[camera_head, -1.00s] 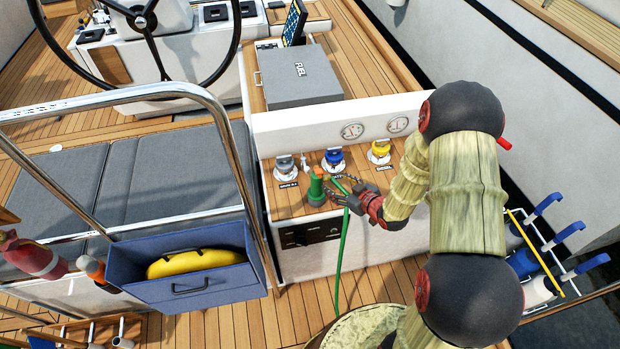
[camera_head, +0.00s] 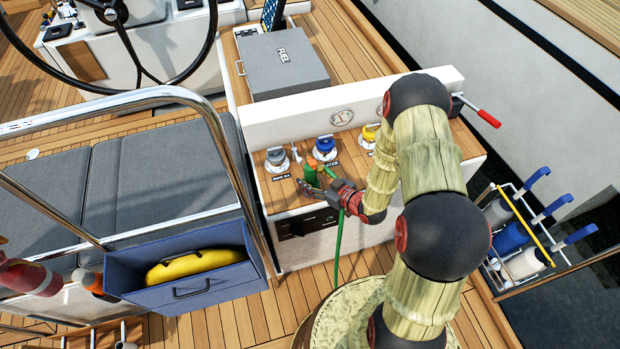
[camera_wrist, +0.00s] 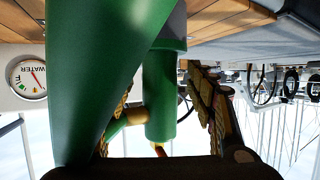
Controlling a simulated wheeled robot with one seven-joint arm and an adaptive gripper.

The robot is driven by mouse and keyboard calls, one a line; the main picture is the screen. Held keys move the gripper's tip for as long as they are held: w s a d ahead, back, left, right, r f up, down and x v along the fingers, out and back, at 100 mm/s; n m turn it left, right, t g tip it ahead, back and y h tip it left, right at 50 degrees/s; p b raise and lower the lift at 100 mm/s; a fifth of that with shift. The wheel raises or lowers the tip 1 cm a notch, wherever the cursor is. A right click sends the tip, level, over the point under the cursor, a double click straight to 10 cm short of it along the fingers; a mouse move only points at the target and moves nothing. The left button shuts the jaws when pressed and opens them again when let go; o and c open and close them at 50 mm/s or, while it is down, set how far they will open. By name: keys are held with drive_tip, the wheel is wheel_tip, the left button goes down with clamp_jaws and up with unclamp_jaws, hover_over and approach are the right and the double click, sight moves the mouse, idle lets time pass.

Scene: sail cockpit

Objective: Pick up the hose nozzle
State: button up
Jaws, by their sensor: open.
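The green hose nozzle (camera_head: 311,171) stands on the wooden top of the console, partly hidden by my gripper in the head view. My gripper (camera_head: 314,188) reaches in from the right, with its fingers at the nozzle. In the wrist view, a green cylinder of the nozzle (camera_wrist: 160,95) with a grey end shows between the two open fingers (camera_wrist: 160,115). A larger green part fills the left foreground and hides much of the left finger. I cannot tell whether the fingers touch the nozzle. The green hose (camera_head: 338,250) hangs down the console front.
Grey (camera_head: 277,158), blue (camera_head: 325,147) and yellow (camera_head: 369,135) deck fittings stand behind the nozzle. A white gauge panel (camera_head: 290,122) rises behind them. A steel rail (camera_head: 225,150) and a blue bin (camera_head: 190,275) are to the left. A red-handled lever (camera_head: 485,115) is to the right.

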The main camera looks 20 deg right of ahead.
drive_tip(key=x, duration=0.5)
drive_tip(key=shift+w+a+f+b, duration=0.1)
drive_tip(key=shift+w+b, duration=0.05)
drive_tip(key=shift+b, duration=0.25)
drive_tip(key=c, duration=0.3)
clamp_jaws()
idle(0.6)
